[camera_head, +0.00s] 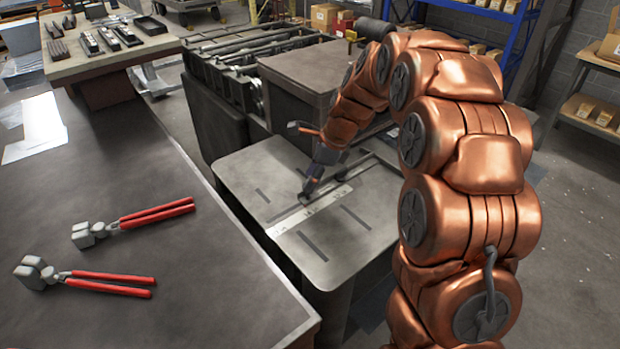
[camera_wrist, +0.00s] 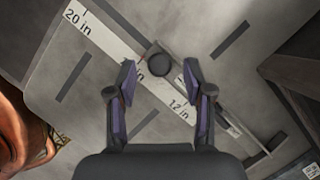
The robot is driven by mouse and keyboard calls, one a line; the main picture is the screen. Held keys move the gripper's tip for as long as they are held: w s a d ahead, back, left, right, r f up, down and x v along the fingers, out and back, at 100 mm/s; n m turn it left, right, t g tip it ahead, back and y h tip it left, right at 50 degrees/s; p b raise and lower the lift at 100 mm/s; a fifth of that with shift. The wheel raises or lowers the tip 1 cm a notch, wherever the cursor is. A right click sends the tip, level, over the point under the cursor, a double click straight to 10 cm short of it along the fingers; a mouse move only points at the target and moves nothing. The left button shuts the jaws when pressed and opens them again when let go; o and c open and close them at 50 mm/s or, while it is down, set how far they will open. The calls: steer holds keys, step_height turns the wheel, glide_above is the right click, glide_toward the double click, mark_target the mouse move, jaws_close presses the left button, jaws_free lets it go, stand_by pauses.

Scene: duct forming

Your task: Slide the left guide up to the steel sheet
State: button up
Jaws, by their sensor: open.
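A guide (camera_wrist: 228,122) lies on the grey machine table (camera_wrist: 60,60), a long thin bar with a round black knob (camera_wrist: 158,65) at one end, close to the printed inch scale (camera_wrist: 98,38). In the head view the guide bar (camera_head: 345,178) runs back and right from my gripper (camera_head: 305,198). In the wrist view my gripper (camera_wrist: 159,72) is open, its two fingers apart on either side of the knob; I cannot tell whether they touch it. I cannot make out the steel sheet on the machine table. Only one guide is clear.
A dark bench (camera_head: 130,260) at the left holds two red-handled pliers (camera_head: 140,220) and pale flat sheets (camera_head: 42,122). A box-shaped machine body (camera_head: 305,75) stands behind the table. Several slots cut the table top. Shelves stand at the back right.

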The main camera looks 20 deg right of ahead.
steer(key=shift+x, duration=0.9)
jaws_close()
